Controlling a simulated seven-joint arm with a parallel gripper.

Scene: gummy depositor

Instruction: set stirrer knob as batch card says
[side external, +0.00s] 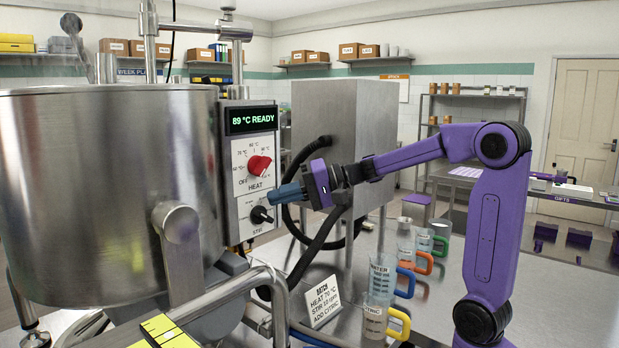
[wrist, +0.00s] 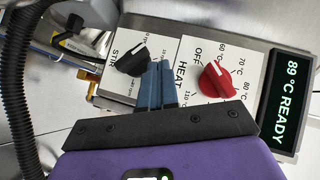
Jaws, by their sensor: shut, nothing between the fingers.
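The black stir knob (side external: 262,215) sits low on the white control panel, below the red heat knob (side external: 259,165). In the wrist view the stir knob (wrist: 130,61) is at upper left, with a pale pointer mark; the scale value it points to is not readable. My gripper (side external: 275,196) is shut and empty, its blue fingers reaching toward the panel from the right. In the wrist view the fingertips (wrist: 155,74) are beside the stir knob, between it and the red knob (wrist: 216,82); I cannot tell whether they touch it. The batch card (side external: 323,302) reads heat 70 °C, stir apparently 10 rpm, add citric.
A display (side external: 250,120) above the panel reads 89 °C READY. A large steel kettle (side external: 110,190) stands left of the panel. A black hose (side external: 312,245) loops below my gripper. Measuring jugs, including a yellow-handled one (side external: 376,322), stand on the steel table to the right.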

